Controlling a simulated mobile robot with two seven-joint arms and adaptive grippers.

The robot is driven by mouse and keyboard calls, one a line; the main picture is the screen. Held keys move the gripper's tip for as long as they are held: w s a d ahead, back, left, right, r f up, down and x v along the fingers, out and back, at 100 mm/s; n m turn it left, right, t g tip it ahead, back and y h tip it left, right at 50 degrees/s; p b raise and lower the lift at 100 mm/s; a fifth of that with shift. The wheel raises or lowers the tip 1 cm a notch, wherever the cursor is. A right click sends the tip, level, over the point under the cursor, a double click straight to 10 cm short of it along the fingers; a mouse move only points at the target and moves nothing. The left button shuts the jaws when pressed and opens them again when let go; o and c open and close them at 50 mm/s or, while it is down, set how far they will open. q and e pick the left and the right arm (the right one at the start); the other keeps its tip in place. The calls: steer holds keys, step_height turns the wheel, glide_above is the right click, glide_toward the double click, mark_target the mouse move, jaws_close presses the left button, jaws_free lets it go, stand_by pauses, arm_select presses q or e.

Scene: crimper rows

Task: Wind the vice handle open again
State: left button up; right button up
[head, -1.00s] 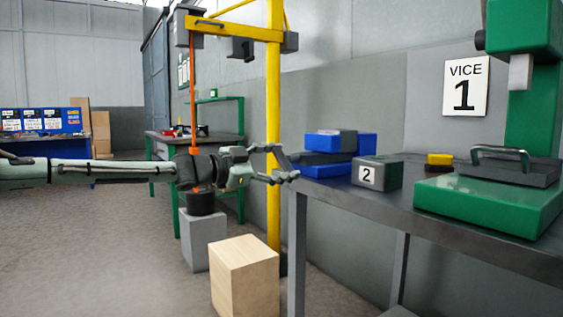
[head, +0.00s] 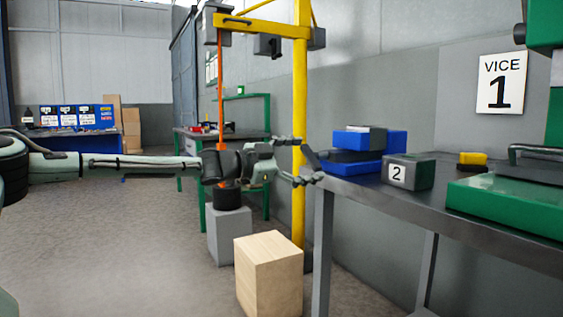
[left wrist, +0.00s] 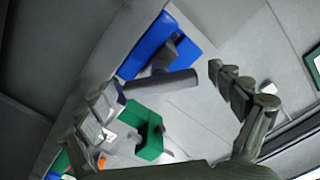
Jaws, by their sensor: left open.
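A blue vice-like body (head: 395,140) with a grey block on it stands on the bench, at its left end in the head view. A blue body (left wrist: 170,45) with a thick grey bar (left wrist: 160,84) shows in the left wrist view; I cannot tell for certain that the bar is the vice handle. My left gripper (head: 318,169) is open and empty at the bench's left end, left of the blue body. In the left wrist view its spread fingers (left wrist: 165,80) frame the bar without visible contact. My right gripper is out of view.
The grey bench (head: 455,222) carries a grey block marked 2 (head: 408,173), a small yellow-topped thing (head: 473,159) and a green base (head: 505,205). A yellow post (head: 300,120) and wooden block (head: 268,275) stand by its left end. The floor at left is open.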

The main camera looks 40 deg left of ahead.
arm_select(q)
steer(key=v, duration=1.1)
stand_by(0.4)
stand_by(0.5)
